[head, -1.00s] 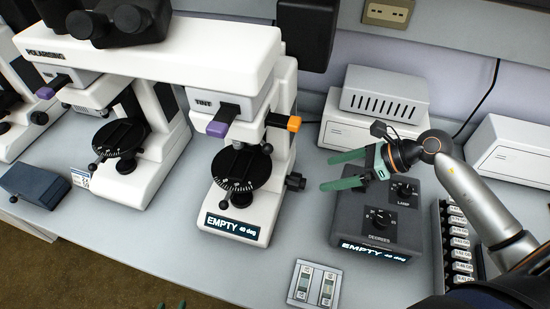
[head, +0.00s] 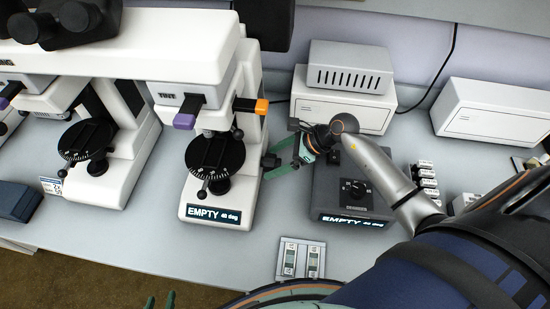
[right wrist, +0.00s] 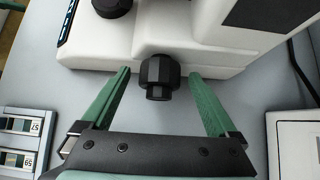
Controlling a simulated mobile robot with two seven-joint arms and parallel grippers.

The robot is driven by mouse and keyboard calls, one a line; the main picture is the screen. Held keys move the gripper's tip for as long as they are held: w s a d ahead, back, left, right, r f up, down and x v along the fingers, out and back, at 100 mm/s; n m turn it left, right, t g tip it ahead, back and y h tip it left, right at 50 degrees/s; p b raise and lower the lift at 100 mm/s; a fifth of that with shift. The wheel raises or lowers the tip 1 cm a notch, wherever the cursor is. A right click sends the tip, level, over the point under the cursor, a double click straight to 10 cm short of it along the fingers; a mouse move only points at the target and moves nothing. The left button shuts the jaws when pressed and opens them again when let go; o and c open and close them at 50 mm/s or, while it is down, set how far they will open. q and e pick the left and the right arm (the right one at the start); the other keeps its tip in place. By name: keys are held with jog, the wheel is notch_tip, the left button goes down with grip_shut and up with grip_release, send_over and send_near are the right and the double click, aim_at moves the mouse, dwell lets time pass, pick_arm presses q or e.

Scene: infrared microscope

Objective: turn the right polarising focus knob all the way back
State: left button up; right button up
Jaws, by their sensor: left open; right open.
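The right focus knob (head: 270,161) is a black ribbed knob on the right side of the white right-hand microscope (head: 196,73). In the right wrist view the knob (right wrist: 160,72) sits between my open right fingers, with clear gaps on both sides. My right gripper (right wrist: 160,79) is open and points at the microscope's side; in the head view my right gripper (head: 276,163) is beside the knob, partly covering it.
A dark control box (head: 348,204) with dials stands right of the knob, under my right arm. A white unit (head: 345,112) is behind it. Black stages (head: 215,153) project from the microscope. Bench between microscope and panel is clear.

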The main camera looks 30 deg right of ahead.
jog(key=shift+a+f, duration=0.1)
jog(key=shift+c, duration=0.2)
jog(key=c, duration=1.3)
jog(key=shift+w, duration=0.1)
